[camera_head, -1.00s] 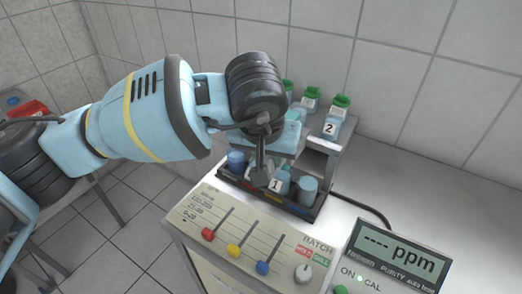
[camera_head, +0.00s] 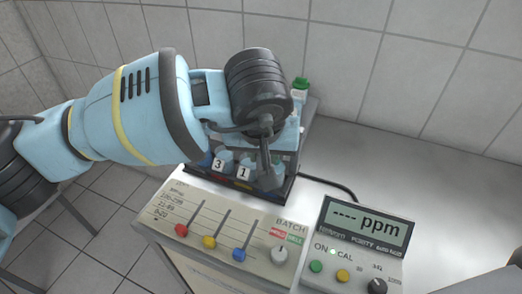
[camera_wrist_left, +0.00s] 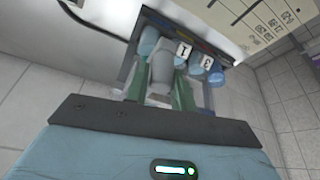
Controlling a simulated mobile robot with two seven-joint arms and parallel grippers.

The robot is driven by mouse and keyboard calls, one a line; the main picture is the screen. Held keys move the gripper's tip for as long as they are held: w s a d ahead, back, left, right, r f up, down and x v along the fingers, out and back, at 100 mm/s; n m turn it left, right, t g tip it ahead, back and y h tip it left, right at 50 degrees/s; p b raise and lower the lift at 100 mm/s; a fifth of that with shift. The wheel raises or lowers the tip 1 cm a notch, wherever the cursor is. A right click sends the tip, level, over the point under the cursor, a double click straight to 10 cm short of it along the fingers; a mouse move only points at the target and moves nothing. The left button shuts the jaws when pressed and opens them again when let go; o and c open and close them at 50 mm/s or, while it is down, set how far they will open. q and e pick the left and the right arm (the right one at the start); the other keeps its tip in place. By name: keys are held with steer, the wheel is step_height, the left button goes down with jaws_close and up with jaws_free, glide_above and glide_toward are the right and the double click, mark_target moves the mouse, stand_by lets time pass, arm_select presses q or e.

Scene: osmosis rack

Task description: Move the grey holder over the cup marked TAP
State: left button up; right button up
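The grey holder (camera_wrist_left: 161,66) sits between the green fingers of my left gripper (camera_wrist_left: 160,86) in the left wrist view, and they look shut on it. In the head view, a slim grey part (camera_head: 266,166) hangs under my left wrist at the right end of the cup row. The cup tagged 3 (camera_head: 217,162) and the cup tagged 1 (camera_head: 243,171) stand to its left. Another blue cup (camera_wrist_left: 148,41) shows beside the holder in the left wrist view. No TAP marking is legible. My right gripper is not in view.
The sloped control panel (camera_head: 205,222) with coloured sliders is in front of the dark rack (camera_head: 285,190). A ppm meter (camera_head: 367,222) stands to the right. A green-capped bottle (camera_head: 300,88) is behind.

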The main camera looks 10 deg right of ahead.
arm_select(q)
steer(key=o, duration=0.4)
steer(key=shift+s+d, duration=0.15)
steer(key=shift+d, duration=0.1)
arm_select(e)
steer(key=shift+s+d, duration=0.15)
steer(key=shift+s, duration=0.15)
arm_select(q)
steer(key=shift+a, duration=0.1)
steer(key=shift+r, duration=0.2)
steer(key=d+v, duration=0.1)
steer(key=v, duration=0.6)
steer(key=shift+a+r, duration=0.2)
steer(key=shift+a, duration=0.35)
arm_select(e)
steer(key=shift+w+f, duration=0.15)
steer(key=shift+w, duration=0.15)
arm_select(q)
steer(key=shift+s, duration=0.1)
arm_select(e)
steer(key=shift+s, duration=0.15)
